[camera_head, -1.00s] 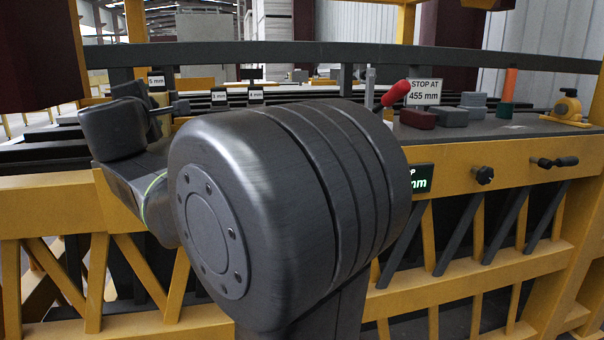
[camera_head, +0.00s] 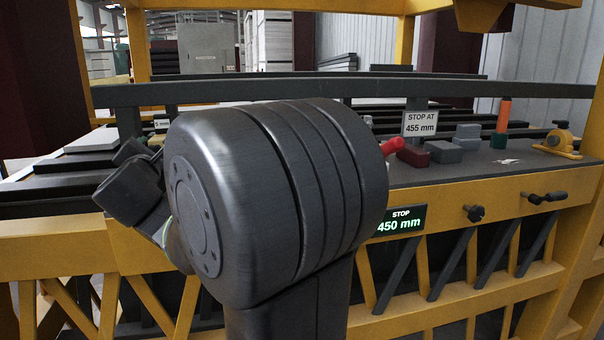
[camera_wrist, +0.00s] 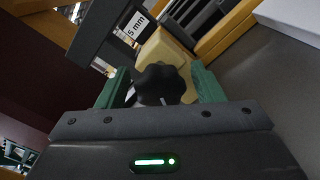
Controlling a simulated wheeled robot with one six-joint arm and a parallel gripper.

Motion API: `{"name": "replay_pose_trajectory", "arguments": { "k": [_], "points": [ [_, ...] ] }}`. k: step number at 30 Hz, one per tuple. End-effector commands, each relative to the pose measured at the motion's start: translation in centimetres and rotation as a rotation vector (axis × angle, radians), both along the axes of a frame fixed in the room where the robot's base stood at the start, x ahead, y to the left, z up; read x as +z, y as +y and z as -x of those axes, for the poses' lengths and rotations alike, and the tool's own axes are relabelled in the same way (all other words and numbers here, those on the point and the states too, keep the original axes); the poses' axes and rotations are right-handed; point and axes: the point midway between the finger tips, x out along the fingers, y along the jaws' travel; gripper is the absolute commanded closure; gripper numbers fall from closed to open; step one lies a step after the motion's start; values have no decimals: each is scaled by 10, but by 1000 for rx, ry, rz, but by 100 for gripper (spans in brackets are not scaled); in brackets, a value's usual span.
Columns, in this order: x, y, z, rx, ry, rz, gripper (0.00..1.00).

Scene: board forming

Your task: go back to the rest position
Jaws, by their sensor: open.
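My gripper (camera_wrist: 160,88) shows in the wrist view with its two green fingers apart. A black lobed knob (camera_wrist: 160,83) on a pale yellow block (camera_wrist: 167,48) appears between or just beyond the fingers; I cannot tell whether they touch it. A "5 mm" label (camera_wrist: 137,25) is beside the block. In the head view my arm's large dark joint fills the middle and my wrist is at the left; the fingers cannot be made out there.
A yellow-framed machine (camera_head: 470,205) with a dark rail (camera_head: 250,90) runs across. A display (camera_head: 400,221) reads "STOP 450 mm" and a sign (camera_head: 420,123) reads "STOP AT 455 mm". A red handle (camera_head: 392,146), grey blocks (camera_head: 444,151) and an orange-green tool (camera_head: 502,122) are at the right.

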Motion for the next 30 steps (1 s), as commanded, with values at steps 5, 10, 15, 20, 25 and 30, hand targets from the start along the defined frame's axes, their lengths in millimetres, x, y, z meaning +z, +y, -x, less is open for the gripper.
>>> {"name": "replay_pose_trajectory", "arguments": {
  "k": [5, 10, 15, 20, 25, 30],
  "points": [
    [5, 0, 0, -1, -19, 86, 39],
    [5, 0, 0, -1, -38, 163, 39],
    [5, 0, 0, 0, -54, 238, 39],
    [5, 0, 0, 0, -72, 305, 39],
    [3, 0, 0, -1, -85, 358, 39],
    [2, 0, 0, 0, -93, 388, 39]
  ]
}}
